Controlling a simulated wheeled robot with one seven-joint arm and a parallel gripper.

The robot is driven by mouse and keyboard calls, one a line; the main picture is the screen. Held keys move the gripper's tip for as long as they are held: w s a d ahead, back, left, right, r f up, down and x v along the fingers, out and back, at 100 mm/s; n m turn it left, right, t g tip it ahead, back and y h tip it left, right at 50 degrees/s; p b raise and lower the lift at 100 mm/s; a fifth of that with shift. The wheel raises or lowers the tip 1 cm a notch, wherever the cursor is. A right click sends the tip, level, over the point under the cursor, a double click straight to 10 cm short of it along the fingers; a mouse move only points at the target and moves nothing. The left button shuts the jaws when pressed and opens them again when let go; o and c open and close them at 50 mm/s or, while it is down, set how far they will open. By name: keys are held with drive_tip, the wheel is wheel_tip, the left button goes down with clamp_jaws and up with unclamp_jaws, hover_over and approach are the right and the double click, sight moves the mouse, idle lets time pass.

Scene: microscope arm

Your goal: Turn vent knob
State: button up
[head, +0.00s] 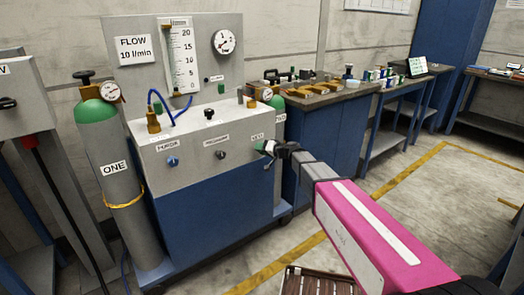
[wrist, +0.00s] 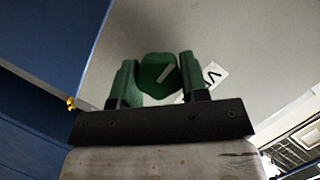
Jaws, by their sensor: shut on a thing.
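The vent knob (wrist: 158,73) is green with a pale pointer line and sits on the grey panel front in the wrist view. Its pointer line slants up to the right there. My gripper (wrist: 157,80) is shut on the knob, one green-padded finger on each side. A white label (wrist: 212,74) beside the knob is partly hidden by the right finger. In the head view, my gripper (head: 268,149) reaches the right end of the panel front, just below the VENT label (head: 257,136), and mostly covers the knob.
The grey and blue cabinet (head: 215,215) also carries a blue knob (head: 172,161) and a black knob (head: 221,154) left of my gripper. A green-topped cylinder (head: 110,165) marked ONE stands at its left. A workbench (head: 335,140) is behind my gripper. Floor at right is clear.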

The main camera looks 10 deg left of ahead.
drive_tip(key=m+y, duration=0.1)
drive_tip(key=m, duration=0.2)
drive_tip(key=shift+d+f+g, duration=0.1)
drive_tip(key=shift+g, duration=0.2)
drive_tip(key=m+y, duration=0.1)
drive_tip(key=m, duration=0.1)
drive_tip(key=m+y, duration=0.1)
drive_tip(key=m, duration=0.1)
drive_tip(key=shift+f+m+y, duration=0.15)
drive_tip(key=shift+m+y, duration=0.15)
drive_tip(key=shift+m, duration=0.1)
drive_tip(key=m+t+y, duration=0.1)
drive_tip(key=m, duration=0.3)
drive_tip(key=shift+m, duration=0.3)
drive_tip(key=shift+f+m+t+y, duration=0.15)
drive_tip(key=shift+m+t, duration=0.35)
drive_tip(key=shift+m, duration=0.6)
drive_tip(key=shift+r+m+t+y, duration=0.1)
drive_tip(key=shift+m+t+y, duration=0.3)
drive_tip(key=shift+m, duration=0.7)
drive_tip(key=shift+t, duration=0.3)
drive_tip(key=o, duration=0.9)
drive_tip(key=shift+o, duration=0.2)
